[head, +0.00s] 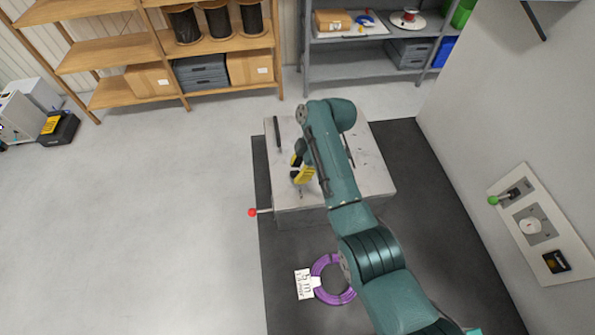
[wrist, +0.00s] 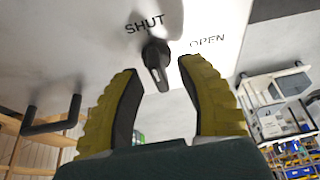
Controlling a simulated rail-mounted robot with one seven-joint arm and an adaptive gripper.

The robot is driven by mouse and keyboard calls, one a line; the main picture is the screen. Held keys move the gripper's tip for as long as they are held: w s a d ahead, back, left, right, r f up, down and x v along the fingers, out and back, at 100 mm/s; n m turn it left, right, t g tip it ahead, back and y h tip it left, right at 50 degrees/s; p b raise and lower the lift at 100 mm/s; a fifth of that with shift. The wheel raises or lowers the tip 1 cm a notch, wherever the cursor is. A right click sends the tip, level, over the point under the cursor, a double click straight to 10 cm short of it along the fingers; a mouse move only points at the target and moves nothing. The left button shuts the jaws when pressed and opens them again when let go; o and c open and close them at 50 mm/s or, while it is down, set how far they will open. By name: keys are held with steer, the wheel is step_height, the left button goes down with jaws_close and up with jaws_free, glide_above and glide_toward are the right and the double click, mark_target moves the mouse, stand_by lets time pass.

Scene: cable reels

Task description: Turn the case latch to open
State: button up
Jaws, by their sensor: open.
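The case is a pale grey box (head: 372,172) standing on the dark mat in the head view. In the wrist view its pale face (wrist: 85,45) carries the words SHUT and OPEN. The dark latch (wrist: 157,62) is on this face, just below SHUT and left of OPEN. Its narrow arm points down in the picture, toward my gripper. My gripper (wrist: 161,70) is open, with its yellow fingers on either side of the latch arm; I cannot tell whether they touch it. In the head view my gripper (head: 302,172) is over the case, and the latch is hidden.
A black handle (wrist: 52,124) sticks out from the case face, left of my fingers. A red-knobbed lever (head: 253,212) juts from the case's left side. A purple cable coil (head: 333,296) lies on the mat (head: 405,140).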

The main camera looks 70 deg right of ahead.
steer(key=shift+w+f, duration=0.15)
steer(key=shift+f, duration=0.15)
jaws_close()
